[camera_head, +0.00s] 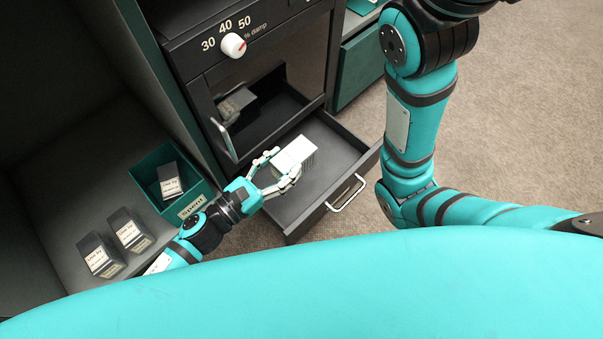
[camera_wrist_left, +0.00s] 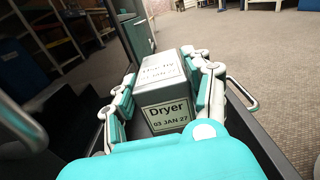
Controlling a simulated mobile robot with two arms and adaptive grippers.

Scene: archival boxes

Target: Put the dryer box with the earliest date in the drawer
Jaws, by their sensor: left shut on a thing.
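My left gripper (camera_head: 284,166) is shut on a pale dryer box (camera_head: 297,153), holding it within the open drawer (camera_head: 336,138) of the dark cabinet. I cannot tell whether the box touches the drawer floor. Two grey boxes with white labels, a front one (camera_head: 101,256) and a rear one (camera_head: 129,230), stand on the shelf at left; their dates are too small to read. My right gripper is out of view.
A green bin marked "Spent" (camera_head: 193,206) holds another labelled box (camera_head: 170,181). Above the drawer is a windowed compartment with a pale box (camera_head: 236,103) seen through it, and a white dial (camera_head: 232,45). The drawer has a metal handle (camera_head: 346,194). Open carpet lies to the right.

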